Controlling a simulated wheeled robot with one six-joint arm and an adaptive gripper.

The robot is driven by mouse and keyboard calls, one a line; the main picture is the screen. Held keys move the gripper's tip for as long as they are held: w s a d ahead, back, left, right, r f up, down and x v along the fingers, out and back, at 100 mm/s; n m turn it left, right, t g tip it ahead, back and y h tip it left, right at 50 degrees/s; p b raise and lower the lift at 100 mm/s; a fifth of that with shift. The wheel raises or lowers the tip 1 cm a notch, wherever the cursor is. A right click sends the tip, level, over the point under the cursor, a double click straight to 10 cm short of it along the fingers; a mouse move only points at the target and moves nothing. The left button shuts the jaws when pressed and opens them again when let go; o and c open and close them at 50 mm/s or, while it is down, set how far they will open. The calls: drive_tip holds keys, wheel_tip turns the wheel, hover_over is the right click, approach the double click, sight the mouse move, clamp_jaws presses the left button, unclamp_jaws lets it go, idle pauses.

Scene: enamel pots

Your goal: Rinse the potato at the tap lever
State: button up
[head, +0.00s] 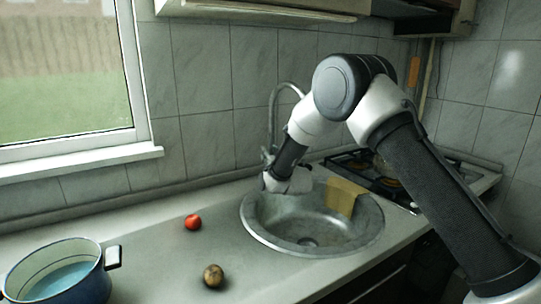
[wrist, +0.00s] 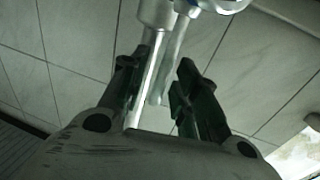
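The potato (head: 213,275) is brown and lies on the counter in front of the sink, well away from my gripper. The tap (head: 273,112) is a tall curved metal spout behind the sink's left side. My gripper (wrist: 160,64) is open and empty. Its two dark fingers stand apart in the wrist view, with the tap's metal column (wrist: 152,40) showing in the gap; I cannot tell if they touch it. In the head view my arm reaches down to the tap's base and mostly hides the fingers. The lever is not clearly distinguishable there.
The round metal sink (head: 262,238) looks empty, with a yellow sponge-like block (head: 345,197) at its back right. A red tomato-like item (head: 193,222) and a blue pot of bluish liquid (head: 88,278) stand left. A stove (head: 385,178) is at right.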

clamp_jaws()
drive_tip(key=shift+s+n+t+y, duration=0.3)
drive_tip(key=shift+s+t, duration=0.2)
unclamp_jaws()
